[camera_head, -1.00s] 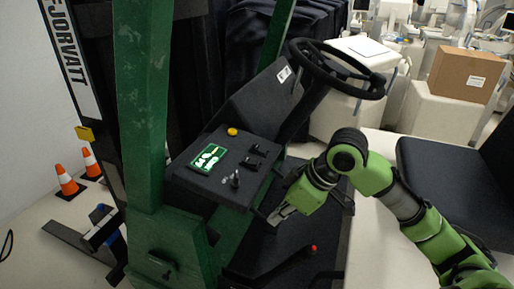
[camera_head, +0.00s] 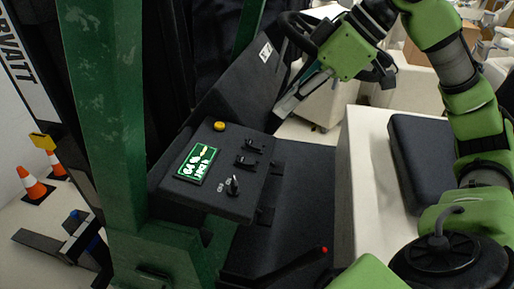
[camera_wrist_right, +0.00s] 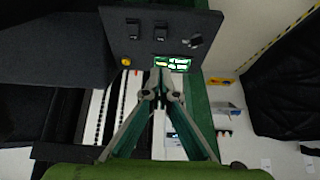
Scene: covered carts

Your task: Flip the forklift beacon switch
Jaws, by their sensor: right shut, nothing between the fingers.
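The forklift's black control panel (camera_head: 205,200) carries two black rocker switches (camera_head: 255,145) (camera_head: 245,162) and a small lever switch (camera_head: 233,186). I cannot tell from any marking which one is the beacon switch. A lit green display (camera_head: 197,164) and a yellow button (camera_head: 219,126) sit beside them. My right gripper (camera_head: 281,108) is shut and empty, up and right of the panel and apart from the switches. In the right wrist view, its fingertips (camera_wrist_right: 158,68) meet just below the panel (camera_wrist_right: 150,50), over the display's edge. My left gripper is not in view.
The steering wheel (camera_head: 290,30) is partly hidden behind my right arm. A green mast post (camera_head: 95,110) stands left of the panel. Traffic cones (camera_head: 33,186) stand on the floor at far left.

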